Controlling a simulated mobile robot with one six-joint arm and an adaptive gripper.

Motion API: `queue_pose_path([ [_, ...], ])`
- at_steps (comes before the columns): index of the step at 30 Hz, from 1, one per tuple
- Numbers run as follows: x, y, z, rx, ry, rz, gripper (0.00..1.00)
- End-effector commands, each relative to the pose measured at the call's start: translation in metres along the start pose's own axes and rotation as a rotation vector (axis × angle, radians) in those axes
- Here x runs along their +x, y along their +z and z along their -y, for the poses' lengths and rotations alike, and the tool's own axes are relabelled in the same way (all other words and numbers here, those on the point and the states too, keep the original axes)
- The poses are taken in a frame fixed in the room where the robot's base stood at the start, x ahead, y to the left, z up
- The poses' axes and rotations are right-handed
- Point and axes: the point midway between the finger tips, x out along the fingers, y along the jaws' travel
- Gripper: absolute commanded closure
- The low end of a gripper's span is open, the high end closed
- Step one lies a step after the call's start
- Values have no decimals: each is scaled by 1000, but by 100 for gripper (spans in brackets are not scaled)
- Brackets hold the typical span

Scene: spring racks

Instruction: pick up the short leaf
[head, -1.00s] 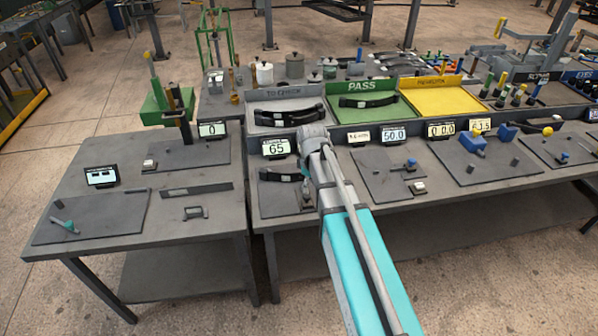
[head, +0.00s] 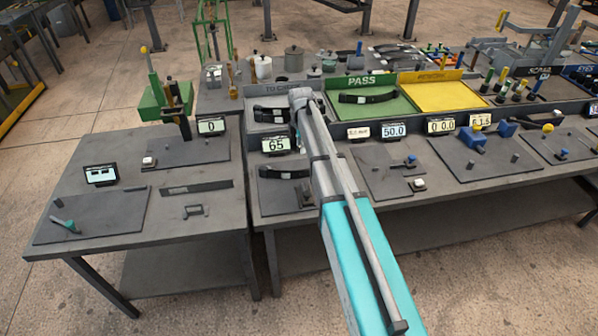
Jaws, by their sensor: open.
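Dark curved leaves lie in several places. In the grey tray marked TO CHECK (head: 262,101), leaves (head: 268,118) show at the left, and my arm hides their right part. One leaf (head: 367,98) lies in the green PASS tray (head: 395,84). Another leaf (head: 283,174) lies on the dark mat below the display reading 65, its right end close to my arm in the picture. I cannot tell for sure which is the short leaf. My arm reaches over the bench to the grey tray's right side; my gripper is hidden behind it.
A yellow tray (head: 434,92) stands right of the green one. Displays (head: 277,144) line the trays' front. A green press (head: 165,98) stands at the back left. The left table (head: 150,210) holds mats and small gauges. Bare floor lies in front.

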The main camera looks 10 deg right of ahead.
Motion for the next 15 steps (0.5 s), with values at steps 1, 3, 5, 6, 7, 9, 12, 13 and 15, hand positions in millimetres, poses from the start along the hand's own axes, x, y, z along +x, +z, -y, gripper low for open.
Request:
queue_pose_path([
  [1,0,0,0,1,0,0,47],
  [3,0,0,0,1,0,0,47],
  [5,1,0,0,2,0,0,47],
  [6,2,0,0,2,0,0,47],
  [7,3,0,0,2,0,0,47],
  [9,6,0,0,3,0,0,47],
  [12,12,1,0,3,0,0,47],
  [13,15,1,0,3,0,0,47],
  [15,20,1,0,3,0,0,47],
])
